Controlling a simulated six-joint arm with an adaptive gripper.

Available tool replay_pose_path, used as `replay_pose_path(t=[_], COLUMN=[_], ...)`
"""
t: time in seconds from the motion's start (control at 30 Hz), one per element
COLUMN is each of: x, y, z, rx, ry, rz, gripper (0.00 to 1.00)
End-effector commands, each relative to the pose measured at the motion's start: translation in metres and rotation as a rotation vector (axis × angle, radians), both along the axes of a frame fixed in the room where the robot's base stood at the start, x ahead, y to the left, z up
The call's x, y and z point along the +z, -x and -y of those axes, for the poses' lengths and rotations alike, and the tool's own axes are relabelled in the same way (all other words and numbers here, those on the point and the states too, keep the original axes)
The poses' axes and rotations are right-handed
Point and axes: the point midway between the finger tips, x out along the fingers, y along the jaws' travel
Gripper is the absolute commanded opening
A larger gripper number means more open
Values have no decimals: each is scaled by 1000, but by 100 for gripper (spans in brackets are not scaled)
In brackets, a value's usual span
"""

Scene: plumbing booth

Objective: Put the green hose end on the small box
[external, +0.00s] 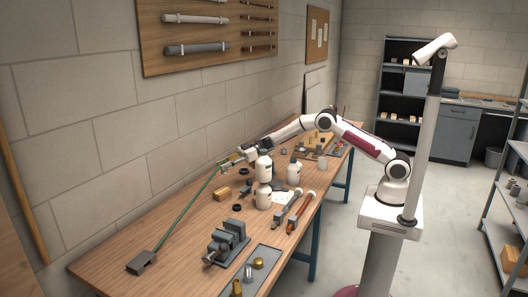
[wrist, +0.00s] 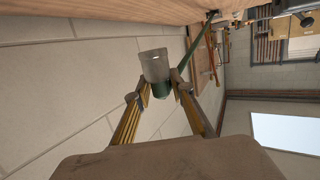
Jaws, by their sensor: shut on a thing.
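The green hose (external: 188,210) rises in a slanting line from a small grey box (external: 142,263) at the table's near left end up to my gripper (external: 232,160). In the wrist view my gripper (wrist: 156,88) has its yellow-edged fingers closed on the green hose end (wrist: 162,89), which has a pale grey cylindrical tip (wrist: 153,64). The hose end is held above the table near the wall. Which of the two boxes is the named one, I cannot tell.
A grey vise (external: 228,243) and a tray (external: 262,264) with brass fittings are nearer. The block wall runs along the table's left side. Bare wood (external: 185,245) lies at the near left.

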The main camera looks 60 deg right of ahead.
Motion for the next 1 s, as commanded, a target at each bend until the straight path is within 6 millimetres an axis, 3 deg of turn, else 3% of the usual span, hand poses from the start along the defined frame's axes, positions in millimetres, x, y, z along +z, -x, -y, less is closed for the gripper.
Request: replay_pose_path(t=[0.3, 0.77, 1.0], x=[-39, -45, -67], y=[0, 0, 0], z=[0, 0, 0], rx=[0, 0, 0], ry=[1, 0, 1], rz=[-1, -1, -3], gripper=[1, 1, 1])
